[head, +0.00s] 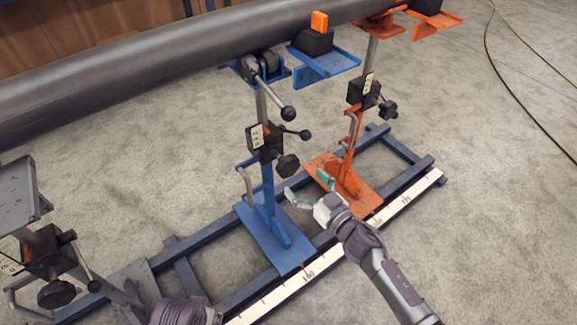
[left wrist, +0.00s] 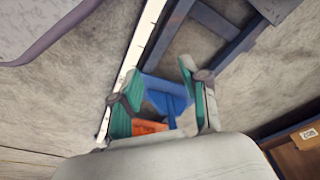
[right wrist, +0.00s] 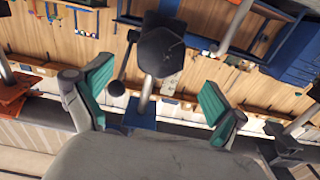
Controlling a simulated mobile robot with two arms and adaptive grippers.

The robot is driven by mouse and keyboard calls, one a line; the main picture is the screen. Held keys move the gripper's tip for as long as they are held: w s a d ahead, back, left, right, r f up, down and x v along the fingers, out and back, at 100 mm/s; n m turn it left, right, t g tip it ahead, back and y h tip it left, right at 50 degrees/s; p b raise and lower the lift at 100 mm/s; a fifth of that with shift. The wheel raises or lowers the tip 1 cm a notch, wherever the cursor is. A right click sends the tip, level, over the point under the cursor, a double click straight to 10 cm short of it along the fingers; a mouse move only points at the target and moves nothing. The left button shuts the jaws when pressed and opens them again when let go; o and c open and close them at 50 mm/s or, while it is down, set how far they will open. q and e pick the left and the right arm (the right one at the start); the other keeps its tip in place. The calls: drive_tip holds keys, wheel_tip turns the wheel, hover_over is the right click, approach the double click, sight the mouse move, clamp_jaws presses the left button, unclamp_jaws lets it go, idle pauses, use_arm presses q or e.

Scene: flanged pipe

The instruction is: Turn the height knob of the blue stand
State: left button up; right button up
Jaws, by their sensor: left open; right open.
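The blue stand (head: 265,215) stands upright in the middle of the head view under the grey pipe. Its dark knob (head: 288,165) sticks out from a black clamp block (head: 265,145), below a lever with a ball end (head: 304,134). My right gripper (head: 311,190) is open and empty, below and to the right of the knob. In the right wrist view the knob (right wrist: 160,50) shows between and beyond the open fingers (right wrist: 155,92), apart from them. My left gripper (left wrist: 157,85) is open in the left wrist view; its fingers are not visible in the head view.
The grey pipe (head: 150,60) crosses above the stands. An orange stand (head: 347,175) is close on the right, a grey stand (head: 45,250) on the left. A blue floor frame with a white scale (head: 330,260) runs below. A cable (head: 530,110) lies on open floor at right.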

sight(291, 169)
drive_tip(key=b+x, duration=0.1)
drive_tip(key=x, duration=0.5)
use_arm(q)
drive_tip(key=shift+w+v, duration=0.25)
drive_tip(key=shift+v, duration=0.7)
drive_tip(key=shift+w+v, duration=0.2)
drive_tip(key=shift+v, duration=0.75)
drive_tip(key=shift+w+v, duration=0.25)
drive_tip(key=shift+v, duration=0.7)
use_arm(e)
drive_tip(key=shift+w+a, duration=0.35)
drive_tip(key=shift+w, duration=0.1)
use_arm(q)
drive_tip(key=shift+r, duration=0.2)
use_arm(e)
drive_tip(key=c, duration=1.1)
